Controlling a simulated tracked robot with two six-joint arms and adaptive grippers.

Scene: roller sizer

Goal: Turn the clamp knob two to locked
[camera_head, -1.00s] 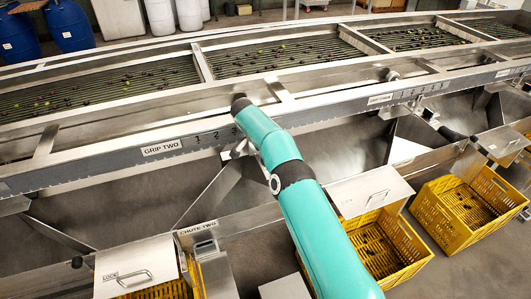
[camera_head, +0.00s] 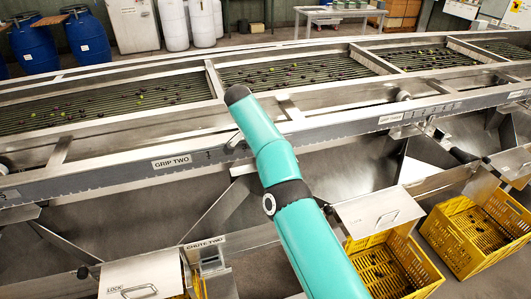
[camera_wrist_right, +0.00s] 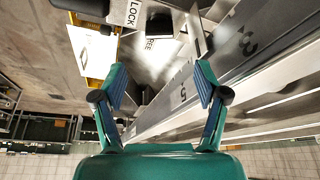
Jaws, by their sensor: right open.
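The GRIP TWO label (camera_head: 171,161) is on the long steel rail in the head view. A small dark-tipped handle (camera_head: 235,141), perhaps the clamp knob, shows just left of my teal arm; its setting cannot be read. My right gripper (camera_wrist_right: 161,84) is open and empty in the right wrist view, its fingers spread apart. Beyond the fingers are a LOCK label (camera_wrist_right: 132,14) and a partly covered label ending in REE (camera_wrist_right: 153,44). I cannot make out the knob for certain there. The head view shows my arm but not its gripper. My left gripper is in neither view.
The numbered rail (camera_wrist_right: 235,55) runs close along the right finger's side. Below the rail in the head view are steel chutes, a lidded cover marked LOCK (camera_head: 140,276), and yellow crates (camera_head: 474,232). Blue drums (camera_head: 88,39) stand far behind the sizer.

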